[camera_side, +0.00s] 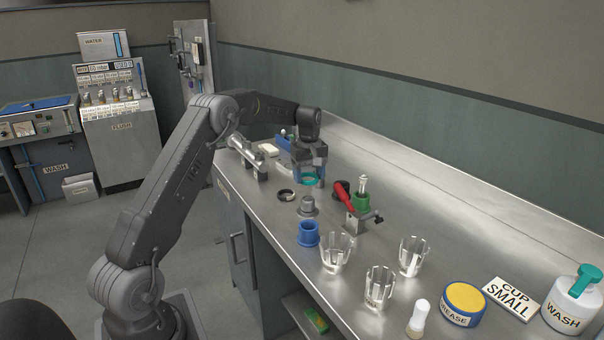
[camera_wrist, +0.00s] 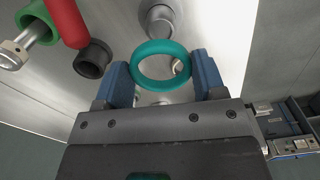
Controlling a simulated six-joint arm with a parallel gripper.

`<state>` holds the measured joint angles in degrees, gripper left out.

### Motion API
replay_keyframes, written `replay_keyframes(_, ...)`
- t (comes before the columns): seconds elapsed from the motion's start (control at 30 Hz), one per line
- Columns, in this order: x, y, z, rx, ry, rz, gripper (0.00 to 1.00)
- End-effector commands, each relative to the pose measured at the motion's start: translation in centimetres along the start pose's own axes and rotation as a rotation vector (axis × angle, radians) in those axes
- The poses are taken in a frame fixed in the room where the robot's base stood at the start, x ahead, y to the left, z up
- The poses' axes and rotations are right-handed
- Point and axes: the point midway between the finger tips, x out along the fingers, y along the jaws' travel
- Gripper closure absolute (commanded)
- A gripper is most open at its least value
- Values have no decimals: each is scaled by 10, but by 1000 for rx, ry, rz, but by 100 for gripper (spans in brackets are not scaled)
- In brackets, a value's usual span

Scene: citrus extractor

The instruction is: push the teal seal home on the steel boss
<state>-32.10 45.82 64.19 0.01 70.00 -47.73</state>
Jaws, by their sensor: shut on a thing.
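The teal seal (camera_wrist: 160,46) is a ring held between the blue fingertips of my gripper (camera_wrist: 160,68) in the wrist view. In the side view the seal (camera_side: 310,182) shows as a teal band at the tips of my gripper (camera_side: 308,178), above the bench. The steel boss (camera_side: 307,205) stands upright on the bench, in front of and below my gripper. In the wrist view the boss (camera_wrist: 158,20) is beyond the far edge of the seal. The seal looks apart from the boss.
A blue cup (camera_side: 308,234) and several clear glasses (camera_side: 337,254) stand nearer the camera. A black ring (camera_side: 286,195) lies left of the boss.

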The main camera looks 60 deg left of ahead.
Motion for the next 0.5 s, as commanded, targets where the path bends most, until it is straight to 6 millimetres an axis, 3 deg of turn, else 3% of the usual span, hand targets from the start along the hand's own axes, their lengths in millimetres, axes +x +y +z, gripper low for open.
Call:
replay_keyframes(0.27,1,0,0,0,0,0,59)
replay_keyframes(0.5,15,0,0,0,-1,-1,59)
